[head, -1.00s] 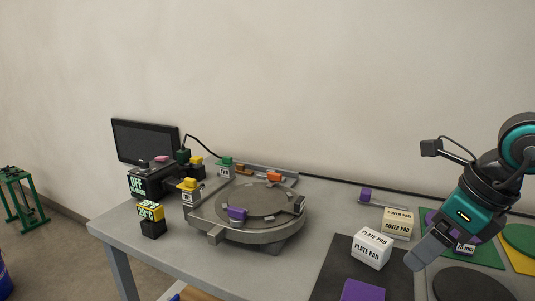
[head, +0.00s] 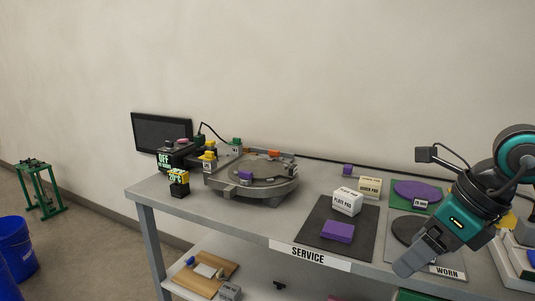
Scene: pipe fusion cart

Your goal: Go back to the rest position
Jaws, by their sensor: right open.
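My right gripper (head: 408,266) hangs at the right of the head view, in front of the table's front edge, with its arm coming in from the right. It is open, and nothing shows between its fingers. My left gripper is out of view. The grey service table (head: 200,218) carries a round grey fusion machine (head: 262,185) at its left part. A plate pad block (head: 347,202) and a purple block (head: 338,231) rest on a dark mat (head: 312,234). My right forearm hides part of the worn area.
A cover pad block (head: 370,187) and a purple disc (head: 417,191) sit farther back. A monitor (head: 162,132) stands at the table's left end. A lower shelf (head: 206,246) holds a wooden board. A blue bin (head: 16,248) and green stand (head: 42,190) are on the floor at left.

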